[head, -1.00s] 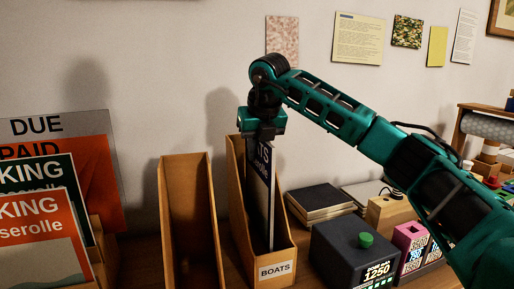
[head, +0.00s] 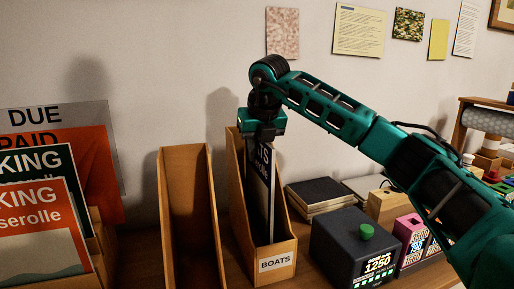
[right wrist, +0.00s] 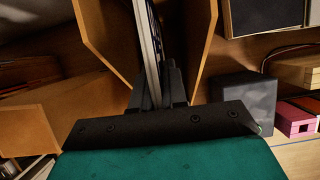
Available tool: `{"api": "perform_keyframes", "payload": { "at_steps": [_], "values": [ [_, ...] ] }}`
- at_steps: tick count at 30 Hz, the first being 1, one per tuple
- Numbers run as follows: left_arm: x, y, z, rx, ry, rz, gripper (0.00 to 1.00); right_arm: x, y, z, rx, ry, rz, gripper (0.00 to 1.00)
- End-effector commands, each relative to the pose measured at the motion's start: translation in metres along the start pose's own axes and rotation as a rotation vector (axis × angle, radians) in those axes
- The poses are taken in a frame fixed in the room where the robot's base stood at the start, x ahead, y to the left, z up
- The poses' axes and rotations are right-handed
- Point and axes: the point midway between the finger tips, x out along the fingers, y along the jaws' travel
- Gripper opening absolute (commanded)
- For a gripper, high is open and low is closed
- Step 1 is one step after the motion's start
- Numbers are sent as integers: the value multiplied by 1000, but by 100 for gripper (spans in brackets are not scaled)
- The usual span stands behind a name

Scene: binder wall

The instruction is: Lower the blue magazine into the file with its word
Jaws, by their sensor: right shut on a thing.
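The blue magazine (head: 262,192) is dark navy with white letters ending in "TS" near its top. It stands upright inside the wooden file labelled BOATS (head: 283,250), its lower part between the file's walls. My right gripper (head: 264,133) is above the file and shut on the magazine's top edge. In the right wrist view the fingers (right wrist: 157,85) hold the magazine's edge (right wrist: 149,40), with the file's wooden walls (right wrist: 105,38) on both sides. Whether the magazine's bottom touches the file's floor cannot be told. My left gripper is not in view.
An empty wooden file (head: 190,215) stands to the left. Cooking magazines (head: 40,225) stand in a holder at far left. Dark books (head: 320,192), a dark box with a green knob (head: 352,250) and a pink box (head: 409,232) are to the right.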

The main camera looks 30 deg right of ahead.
Motion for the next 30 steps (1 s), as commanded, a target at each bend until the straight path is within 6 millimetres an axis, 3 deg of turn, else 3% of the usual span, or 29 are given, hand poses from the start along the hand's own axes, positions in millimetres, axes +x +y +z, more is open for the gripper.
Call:
{"api": "perform_keyframes", "payload": {
  "at_steps": [30],
  "values": [
    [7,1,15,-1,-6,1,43,22,0,-9,1,-1,0,0]
  ]
}}
